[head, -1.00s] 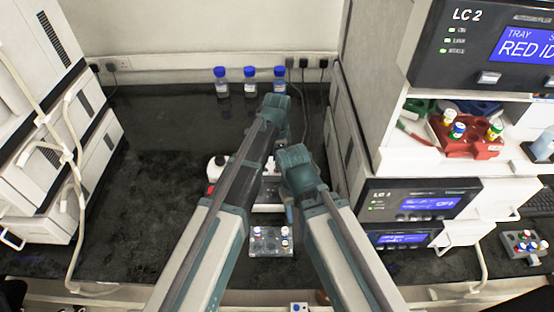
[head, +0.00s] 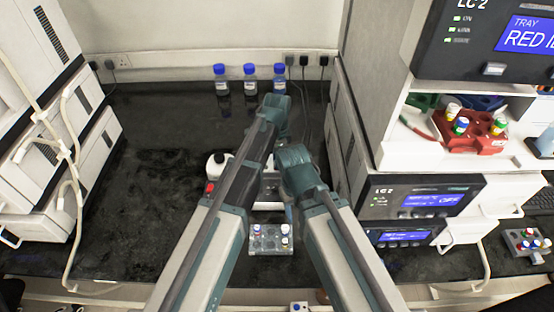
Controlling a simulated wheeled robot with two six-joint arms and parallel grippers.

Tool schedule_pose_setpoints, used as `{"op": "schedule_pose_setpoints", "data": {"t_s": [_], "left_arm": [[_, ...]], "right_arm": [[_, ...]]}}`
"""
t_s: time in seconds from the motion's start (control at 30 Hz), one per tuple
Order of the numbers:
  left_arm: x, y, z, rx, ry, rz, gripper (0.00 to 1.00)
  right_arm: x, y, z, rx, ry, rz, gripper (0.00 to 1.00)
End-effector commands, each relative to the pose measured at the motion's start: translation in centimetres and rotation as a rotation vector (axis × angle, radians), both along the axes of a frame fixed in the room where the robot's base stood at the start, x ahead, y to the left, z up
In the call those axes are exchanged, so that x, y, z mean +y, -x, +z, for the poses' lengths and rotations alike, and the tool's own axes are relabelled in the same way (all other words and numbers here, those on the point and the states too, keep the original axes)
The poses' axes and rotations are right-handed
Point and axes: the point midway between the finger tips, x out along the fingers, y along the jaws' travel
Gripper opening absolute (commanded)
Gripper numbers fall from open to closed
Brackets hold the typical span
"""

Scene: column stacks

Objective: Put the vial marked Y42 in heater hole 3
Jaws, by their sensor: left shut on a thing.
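The heater (head: 268,206) is a pale block in the middle of the bench, largely hidden behind my arms; its holes and numbers cannot be made out. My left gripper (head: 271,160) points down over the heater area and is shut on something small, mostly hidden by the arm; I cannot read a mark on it. A clear rack (head: 270,248) stands in front of the heater with a few capped vials (head: 285,229) in it, marks too small to read. My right gripper (head: 290,212) is beside the heater's right end, its fingers mostly hidden by its wrist.
Three blue-capped bottles (head: 250,80) stand at the back. Instruments line both sides; a red tray (head: 470,135) with vials sits on the right one. Another vial rack (head: 526,243) is far right. The bench's left half is clear.

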Motion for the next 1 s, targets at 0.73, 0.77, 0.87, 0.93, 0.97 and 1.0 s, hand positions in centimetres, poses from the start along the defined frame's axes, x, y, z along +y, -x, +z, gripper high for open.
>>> {"op": "schedule_pose_setpoints", "data": {"t_s": [0.73,0.77,0.87,0.93,0.97,1.0], "left_arm": [[0.00,0.00,0.04,0.000,0.000,0.000,0.80],[0.00,0.00,0.04,0.000,0.000,0.000,0.80],[0.00,0.00,0.04,0.000,0.000,0.000,0.80],[0.00,0.00,0.04,0.000,0.000,0.000,0.80],[0.00,0.00,0.04,0.000,0.000,0.000,0.80],[0.00,0.00,0.04,0.000,0.000,0.000,0.80]], "right_arm": [[0.00,0.00,0.04,0.000,0.000,0.000,0.50],[0.00,0.00,0.04,0.000,0.000,0.000,0.50],[0.00,0.00,0.04,0.000,0.000,0.000,0.50],[0.00,0.00,0.04,0.000,0.000,0.000,0.50],[0.00,0.00,0.04,0.000,0.000,0.000,0.50],[0.00,0.00,0.04,0.000,0.000,0.000,0.50]]}}
